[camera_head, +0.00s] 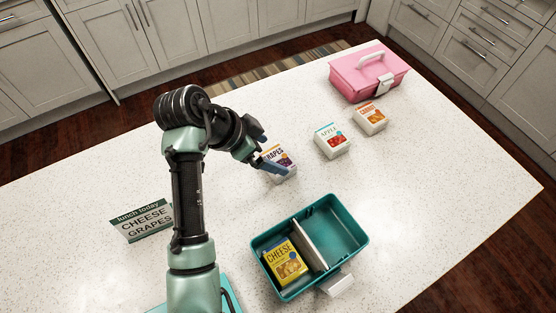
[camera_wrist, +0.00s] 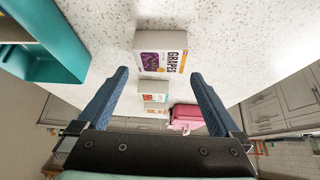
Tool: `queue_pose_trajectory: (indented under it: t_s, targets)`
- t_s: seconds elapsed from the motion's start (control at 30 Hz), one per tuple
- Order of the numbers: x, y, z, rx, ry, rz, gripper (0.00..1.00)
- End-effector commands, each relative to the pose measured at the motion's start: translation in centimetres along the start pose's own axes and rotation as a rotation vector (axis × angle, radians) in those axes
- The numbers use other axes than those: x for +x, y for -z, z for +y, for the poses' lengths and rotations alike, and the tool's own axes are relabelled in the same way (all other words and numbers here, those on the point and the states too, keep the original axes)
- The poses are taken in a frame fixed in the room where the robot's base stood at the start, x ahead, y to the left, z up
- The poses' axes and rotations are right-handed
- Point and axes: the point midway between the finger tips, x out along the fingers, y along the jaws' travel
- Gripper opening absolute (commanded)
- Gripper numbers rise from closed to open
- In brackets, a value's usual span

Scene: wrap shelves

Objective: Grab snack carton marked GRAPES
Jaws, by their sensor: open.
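The GRAPES carton (camera_head: 281,158) stands on the white counter, a white box with a purple grape picture. My gripper (camera_head: 262,152) is at its left side in the head view and hides part of it. In the wrist view the GRAPES carton (camera_wrist: 162,54) lies ahead, between the lines of the two blue fingers and beyond their tips. My gripper (camera_wrist: 158,80) is open and empty there. The CHEESE carton (camera_head: 286,262) is in the left compartment of the open teal lunch box (camera_head: 345,204).
The APPLE carton (camera_head: 332,141) and an orange-labelled carton (camera_head: 369,118) stand to the right of GRAPES. A pink closed box (camera_head: 368,74) is at the back right. A sign (camera_head: 143,220) reading "lunch today CHEESE GRAPES" stands at left.

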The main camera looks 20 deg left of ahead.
Motion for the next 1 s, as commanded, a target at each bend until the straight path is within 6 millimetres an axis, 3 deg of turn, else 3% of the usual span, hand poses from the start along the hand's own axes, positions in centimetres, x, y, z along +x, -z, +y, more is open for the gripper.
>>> queue_pose_trajectory:
  t_s: [0.4,0.67,1.0]
  targets:
    - [4.9,-0.8,0.0,-0.001,-0.002,-0.001,1.0]
    - [5.3,-0.8,0.0,0.0,0.0,-0.001,1.0]
    - [5.3,-0.8,0.0,0.0,0.0,-0.001,0.42]
